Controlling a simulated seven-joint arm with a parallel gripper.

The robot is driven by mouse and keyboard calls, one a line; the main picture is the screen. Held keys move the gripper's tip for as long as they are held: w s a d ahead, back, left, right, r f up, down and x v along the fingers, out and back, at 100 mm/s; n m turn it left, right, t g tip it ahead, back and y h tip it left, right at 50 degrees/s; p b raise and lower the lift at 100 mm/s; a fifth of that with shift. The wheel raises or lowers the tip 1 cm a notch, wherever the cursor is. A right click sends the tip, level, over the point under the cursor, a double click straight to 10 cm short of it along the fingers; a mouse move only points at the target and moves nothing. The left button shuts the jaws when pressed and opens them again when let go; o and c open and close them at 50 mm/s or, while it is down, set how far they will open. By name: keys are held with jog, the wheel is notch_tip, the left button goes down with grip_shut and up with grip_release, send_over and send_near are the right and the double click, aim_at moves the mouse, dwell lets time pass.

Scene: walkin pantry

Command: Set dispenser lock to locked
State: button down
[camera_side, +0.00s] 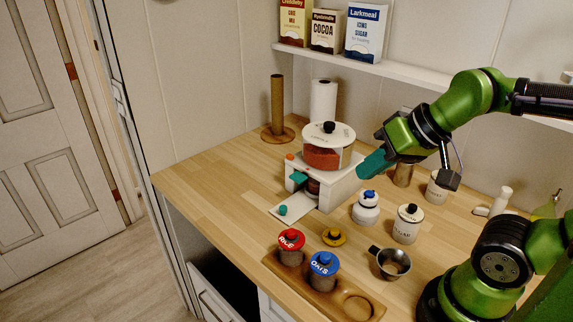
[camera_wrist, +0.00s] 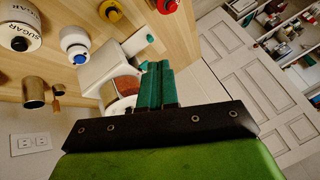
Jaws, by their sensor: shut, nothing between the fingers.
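The dispenser (camera_side: 345,184) is a white stand with a clear drum of reddish-brown contents under a white lid with a black knob. A teal block (camera_side: 299,178) sits at its front, an orange knob (camera_side: 290,156) at its left corner, and a teal knob (camera_side: 283,210) on the flat plate in front. I cannot tell which part is the lock or its setting. My gripper (camera_side: 363,172) has its teal fingers shut and empty, just right of the drum; contact is unclear. In the wrist view the fingers (camera_wrist: 155,66) partly hide the dispenser (camera_wrist: 98,72).
Red-lidded and blue-lidded jars sit in a wooden tray (camera_side: 345,303) in front. A paper roll and wooden post stand behind. The counter's left side is clear.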

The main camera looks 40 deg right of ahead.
aim_at(288, 158)
jog(key=c, duration=1.8)
grip_release()
jog(key=shift+o, duration=1)
jog(key=shift+f, duration=0.1)
jog(key=o, duration=0.5)
jog(key=shift+w+a+f+g, duration=0.15)
jog(key=shift+w+f+g, duration=0.15)
jog(key=shift+w, duration=0.15)
jog(key=shift+w+a+f+g, duration=0.1)
jog(key=shift+w+f+g, duration=0.2)
jog(key=shift+w, duration=0.15)
jog(key=shift+o, duration=0.5)
jog(key=w+r+g+h, duration=0.1)
jog(key=w+g, duration=0.1)
jog(key=w, duration=0.9)
jog(key=shift+w+d+r+m, duration=0.2)
jog(key=shift+d+r+m, duration=0.15)
jog(key=shift+d+m, duration=0.1)
jog(key=w+d+r+m+g+h, duration=0.2)
jog(key=w+m+g+h, duration=0.3)
jog(key=w+m, duration=0.95)
jog(key=shift+n+t, duration=0.5)
jog(key=shift+n, duration=0.2)
jog(key=x, duration=0.5)
jog(key=w+x, duration=0.1)
jog(key=x, duration=1)
jog(key=shift+w+d+f, duration=0.15)
jog(key=shift+d+f, duration=0.05)
jog(key=shift+c, duration=0.5)
